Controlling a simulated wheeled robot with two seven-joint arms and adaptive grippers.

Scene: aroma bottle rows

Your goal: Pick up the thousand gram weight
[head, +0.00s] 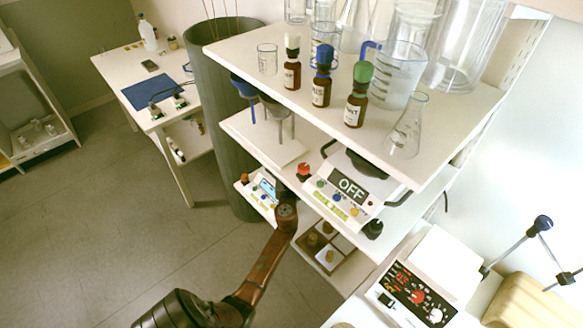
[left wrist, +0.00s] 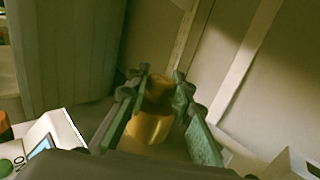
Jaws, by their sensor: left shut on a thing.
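My left gripper (left wrist: 160,88) is shut on a brass weight (left wrist: 150,128), which shows between its two green fingers in the left wrist view. No marking can be read on the weight, so I cannot confirm from the pictures that it is the thousand gram one. In the head view my left arm reaches under the upper shelf, and the fingers and held weight are hidden there. A compartmented tray (head: 311,258) with small brass weights (head: 329,256) sits on the lower shelf. My right gripper is in neither view.
Above the arm, the top shelf (head: 240,50) carries brown bottles (head: 321,90) and glassware. A device reading OFF (head: 350,187) and a smaller panel (head: 265,187) are close beside the arm. A grey cylinder (head: 215,110) stands left of the shelves. Open floor lies left.

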